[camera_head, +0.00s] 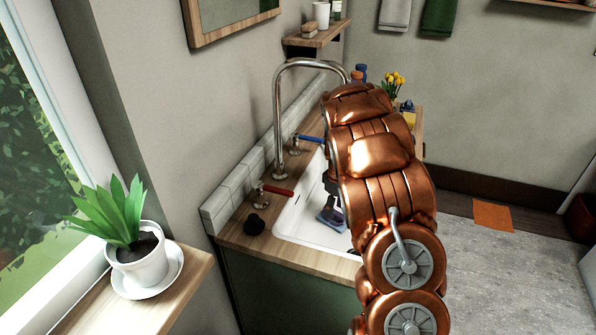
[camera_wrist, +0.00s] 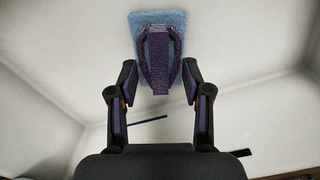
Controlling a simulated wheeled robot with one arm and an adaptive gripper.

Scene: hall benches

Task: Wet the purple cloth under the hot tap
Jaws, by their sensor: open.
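The purple cloth (camera_wrist: 158,62) lies in the white sink (camera_head: 300,225), on or against a light blue rectangular piece (camera_wrist: 181,22). A small blue-purple patch (camera_head: 331,219) in the sink in the head view appears to be the same pair. My gripper (camera_wrist: 159,72) is open; its fingertips are on either side of the cloth's near end, with gaps, and I cannot tell the height. In the head view my copper arm hides most of the gripper and sink. The tall metal spout (camera_head: 300,62) arches over the sink.
A potted plant (camera_head: 139,253) stands on the windowsill at the left. Yellow flowers (camera_head: 395,82) and bottles stand beyond my arm. Floor at the right is mostly open.

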